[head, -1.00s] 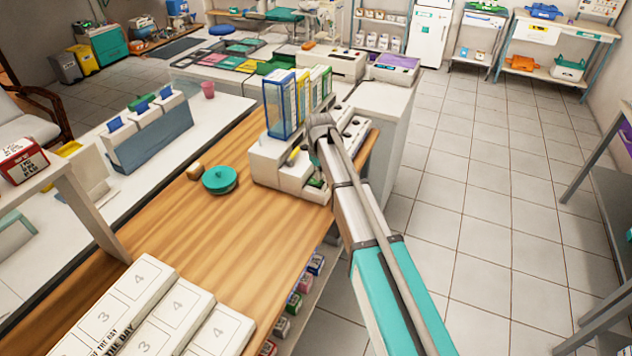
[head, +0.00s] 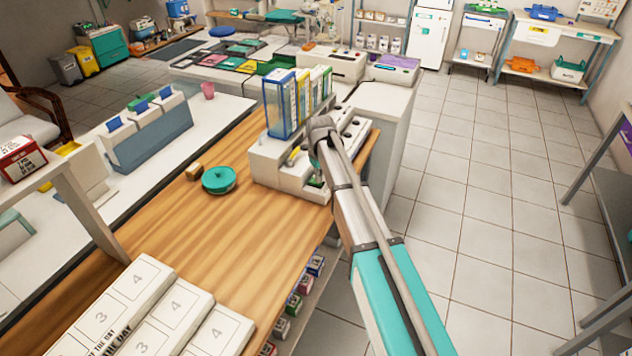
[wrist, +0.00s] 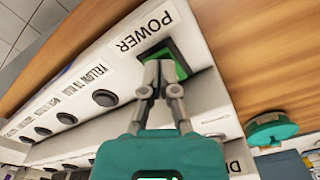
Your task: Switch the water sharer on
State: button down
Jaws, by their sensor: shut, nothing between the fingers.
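The water sharer (head: 270,171) is a white unit at the far end of the wooden counter, with blue, yellow and green upright panels on it. In the wrist view its white panel (wrist: 207,98) carries a "POWER" label beside a green switch (wrist: 182,70) in a dark frame. A row of round black buttons runs to the left. My gripper (wrist: 160,66) is shut and empty, with its fingertips over the green switch and hiding part of it. I cannot tell whether they touch it. In the head view my wrist and arm hide the fingers.
A teal round lidded pot (head: 219,180) and a small brown item (head: 193,172) stand left of the sharer. White numbered boxes (head: 135,300) lie at the counter's near end. Open tiled floor (head: 480,220) is to the right.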

jog(key=shift+f, duration=0.25)
jog(key=shift+r, duration=0.1)
jog(key=shift+r+p, duration=3.35)
jog(key=shift+r, duration=0.1)
jog(key=s+d+m, duration=0.8)
jog(key=s+d, duration=1.5)
jog(key=s, duration=0.3)
jog(key=shift+a, duration=0.15)
